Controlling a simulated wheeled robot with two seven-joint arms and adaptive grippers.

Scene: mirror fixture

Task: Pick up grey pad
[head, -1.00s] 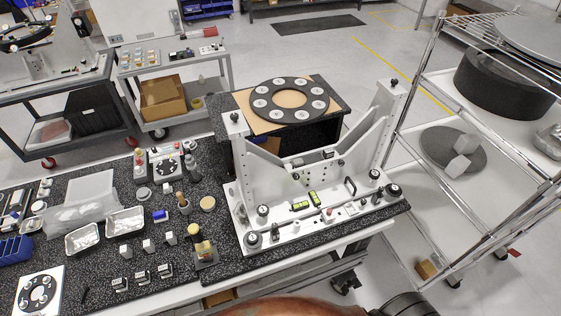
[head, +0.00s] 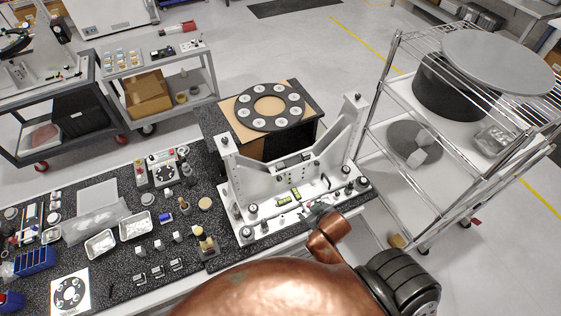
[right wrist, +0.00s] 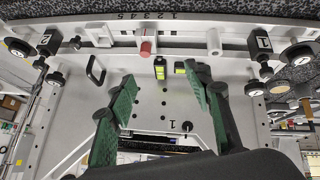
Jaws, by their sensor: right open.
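A flat grey square pad (head: 97,194) lies on the speckled dark bench at the left in the head view, its front part beside or under a clear plastic bag. I cannot tell for sure that it is the task's grey pad. My right gripper (head: 318,213) is at the front edge of the white mirror fixture (head: 228,171), far to the right of that square. In the right wrist view my right gripper (right wrist: 160,76) is open and empty, its green finger pads apart in front of the fixture base. The square does not show there. My left gripper is not in view.
The fixture base carries a red peg (right wrist: 146,48), a black handle (right wrist: 96,70) and knobs near my fingers. Trays (head: 135,226), small blocks and a blue bin (head: 35,261) crowd the bench. A wire shelf (head: 385,118) stands at the right.

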